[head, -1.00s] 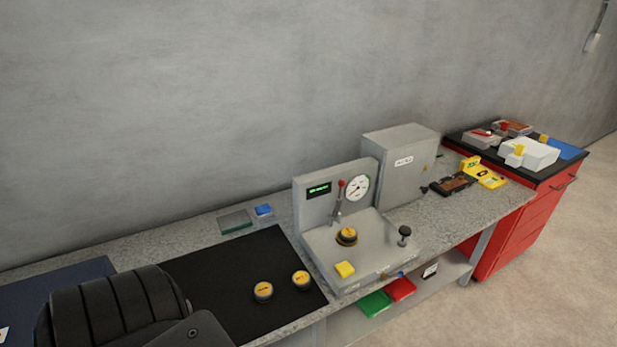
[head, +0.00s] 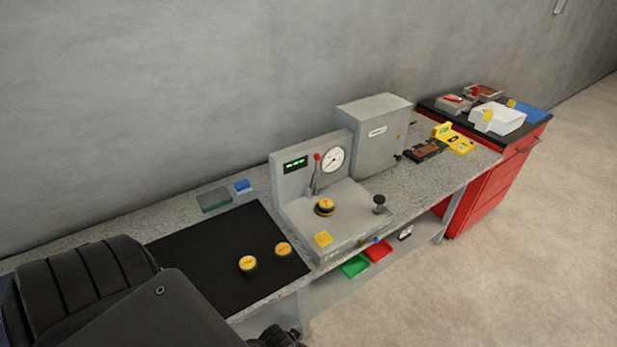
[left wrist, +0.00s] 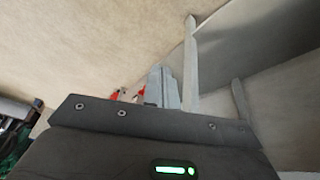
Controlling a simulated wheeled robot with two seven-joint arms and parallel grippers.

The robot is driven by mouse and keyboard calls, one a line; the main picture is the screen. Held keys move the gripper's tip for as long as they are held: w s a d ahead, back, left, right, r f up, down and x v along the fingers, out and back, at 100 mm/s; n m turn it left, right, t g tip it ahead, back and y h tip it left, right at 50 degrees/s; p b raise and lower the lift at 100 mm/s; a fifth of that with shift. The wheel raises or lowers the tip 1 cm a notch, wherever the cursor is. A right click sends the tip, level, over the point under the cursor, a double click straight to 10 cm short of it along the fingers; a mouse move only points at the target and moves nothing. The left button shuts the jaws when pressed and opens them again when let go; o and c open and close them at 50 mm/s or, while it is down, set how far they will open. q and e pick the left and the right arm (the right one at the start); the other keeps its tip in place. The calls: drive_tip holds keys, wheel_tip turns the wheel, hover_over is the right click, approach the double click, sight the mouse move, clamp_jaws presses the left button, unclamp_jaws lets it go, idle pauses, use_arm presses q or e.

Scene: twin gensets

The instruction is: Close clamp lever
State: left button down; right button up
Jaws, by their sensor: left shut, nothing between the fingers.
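The clamp lever (head: 315,172) is a thin grey arm with a red tip. It stands roughly upright on the grey test fixture (head: 345,240), in front of the gauge panel. A round yellow-topped part (head: 325,206) sits on the fixture just below the lever. My left arm comes in at the lower left of the head view, well short of the lever. In the left wrist view my left gripper (left wrist: 163,85) is shut and empty. The lever cannot be made out in that view. My right gripper is not in view.
Two yellow-topped pucks (head: 248,264) lie on a black mat (head: 205,255) left of the fixture. A grey cabinet (head: 375,135) stands behind. Green and red bins (head: 355,266) sit below the bench.

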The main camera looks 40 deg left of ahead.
use_arm(q)
drive_tip(key=w+a+r+n+t+p, duration=0.1)
drive_tip(key=w+r, duration=0.2)
drive_tip(key=r, duration=0.8)
drive_tip(key=w+a+r+n+t+p, duration=0.1)
drive_tip(key=w+a+r, duration=0.1)
drive_tip(key=r, duration=0.8)
drive_tip(key=w+a+r+n+t, duration=0.1)
drive_tip(key=w+n, duration=0.1)
drive_tip(key=w, duration=0.1)
drive_tip(key=w+a+r+n+t+y, duration=0.1)
drive_tip(key=w+a+r, duration=0.1)
drive_tip(key=w, duration=0.1)
drive_tip(key=w+a+r+n, duration=0.1)
drive_tip(key=w+a+n, duration=0.1)
drive_tip(key=w, duration=0.1)
drive_tip(key=shift+a+r+n+t+y, duration=0.2)
drive_tip(key=shift+r+n+t+y, duration=0.1)
drive_tip(key=shift+r+t, duration=0.1)
drive_tip(key=w+a+r+n+t+y, duration=0.4)
drive_tip(key=w+a+r+n+t, duration=0.2)
drive_tip(key=w+a+r+n, duration=0.5)
wheel_tip(320, 180, up, 4)
drive_tip(key=a+n, duration=0.2)
drive_tip(key=n, duration=0.2)
drive_tip(key=shift+r+p, duration=0.15)
drive_tip(key=shift+p, duration=0.2)
drive_tip(key=shift+s, duration=0.1)
